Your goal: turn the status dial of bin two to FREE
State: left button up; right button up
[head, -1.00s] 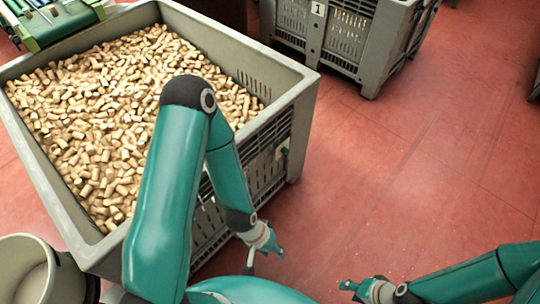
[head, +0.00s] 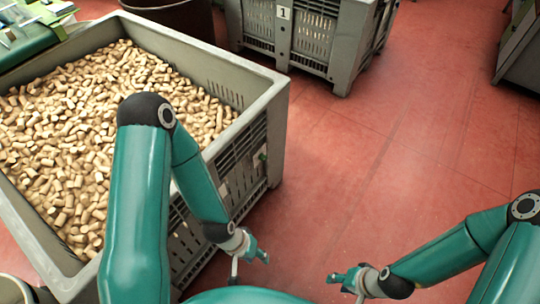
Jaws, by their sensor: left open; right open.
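A large grey bin (head: 236,69) full of corks (head: 75,120) fills the left of the head view. No number shows on its visible faces. On its slatted right side is a small pale-and-green fitting (head: 261,157); it may be the status dial, but it is too small to read a setting. My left gripper (head: 250,264) is open and empty, low in front of that side, below the fitting and apart from it. My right gripper (head: 347,286) is open and empty over the floor, to the right of the left one. My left arm hides part of the bin's side.
Another grey bin (head: 314,48), labelled 1, stands at the back. A dark round container (head: 180,18) is behind the cork bin. A green machine (head: 30,30) is at the top left, and a grey cabinet (head: 520,55) at the right edge. The red floor (head: 390,150) between is clear.

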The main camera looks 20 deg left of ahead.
aim_at(262, 157)
jog(key=z, duration=0.05)
jog(key=i, duration=0.95)
jog(key=u, duration=0.1)
